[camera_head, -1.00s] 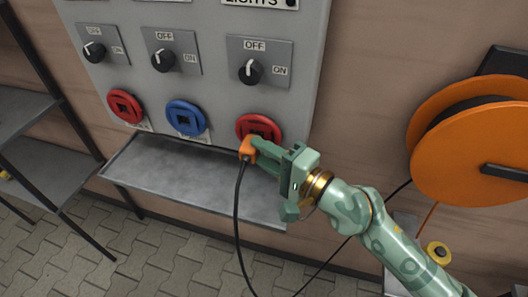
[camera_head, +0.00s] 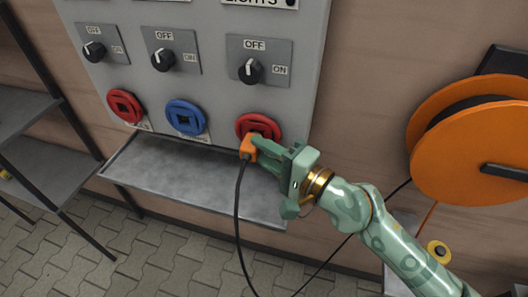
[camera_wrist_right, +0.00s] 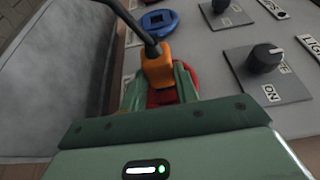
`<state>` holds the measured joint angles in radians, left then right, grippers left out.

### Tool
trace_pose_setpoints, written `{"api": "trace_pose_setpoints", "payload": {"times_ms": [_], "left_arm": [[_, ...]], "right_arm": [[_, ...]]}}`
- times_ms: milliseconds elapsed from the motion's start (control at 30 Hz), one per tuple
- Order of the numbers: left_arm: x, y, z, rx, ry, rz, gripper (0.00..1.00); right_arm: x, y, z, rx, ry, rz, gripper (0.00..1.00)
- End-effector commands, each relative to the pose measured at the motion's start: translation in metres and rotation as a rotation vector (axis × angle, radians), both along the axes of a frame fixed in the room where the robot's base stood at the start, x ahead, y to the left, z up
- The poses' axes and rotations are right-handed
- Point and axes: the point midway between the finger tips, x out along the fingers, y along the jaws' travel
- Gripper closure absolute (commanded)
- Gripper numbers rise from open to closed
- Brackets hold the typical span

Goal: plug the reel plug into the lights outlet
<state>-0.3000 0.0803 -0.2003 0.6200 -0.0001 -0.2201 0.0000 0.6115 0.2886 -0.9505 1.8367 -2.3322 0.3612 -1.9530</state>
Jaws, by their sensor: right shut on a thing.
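The reel plug (camera_head: 249,147) is orange with a black cable hanging from it. My right gripper (camera_head: 257,149) is shut on it, just in front of the lower part of the right-hand red outlet (camera_head: 259,126), the one under the LIGHTS label (camera_head: 252,3). The wrist view shows the orange plug (camera_wrist_right: 158,69) between the green fingers, with the red outlet (camera_wrist_right: 190,78) partly hidden behind them. I cannot tell whether the plug touches the outlet. My left gripper is not in view.
A blue outlet (camera_head: 186,117) and another red outlet (camera_head: 124,105) sit to the left on the grey panel. Switches are above them. A metal shelf (camera_head: 190,180) juts out below. An orange cable reel (camera_head: 470,150) hangs at right. A dark rack (camera_head: 40,150) stands at left.

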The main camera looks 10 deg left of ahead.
Motion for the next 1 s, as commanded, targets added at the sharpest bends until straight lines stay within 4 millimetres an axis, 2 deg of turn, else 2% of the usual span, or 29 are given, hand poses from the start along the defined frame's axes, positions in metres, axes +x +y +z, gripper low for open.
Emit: {"api": "trace_pose_setpoints", "payload": {"times_ms": [300, 333, 400, 867, 1000], "left_arm": [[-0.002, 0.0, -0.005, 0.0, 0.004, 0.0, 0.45], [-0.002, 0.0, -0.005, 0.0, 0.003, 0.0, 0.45], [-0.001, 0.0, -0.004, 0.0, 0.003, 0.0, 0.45], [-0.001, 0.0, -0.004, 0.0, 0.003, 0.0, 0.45], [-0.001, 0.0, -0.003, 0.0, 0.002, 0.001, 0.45]], "right_arm": [[0.007, 0.0, 0.0, 0.001, 0.0, 0.0, 0.9], [0.007, 0.0, 0.0, 0.001, 0.0, 0.0, 0.64], [0.007, 0.0, 0.0, 0.001, 0.0, 0.0, 0.45], [0.006, -0.001, 0.0, 0.0, 0.0, 0.0, 0.44], [0.002, -0.011, 0.0, -0.002, 0.001, -0.001, 0.44]]}}
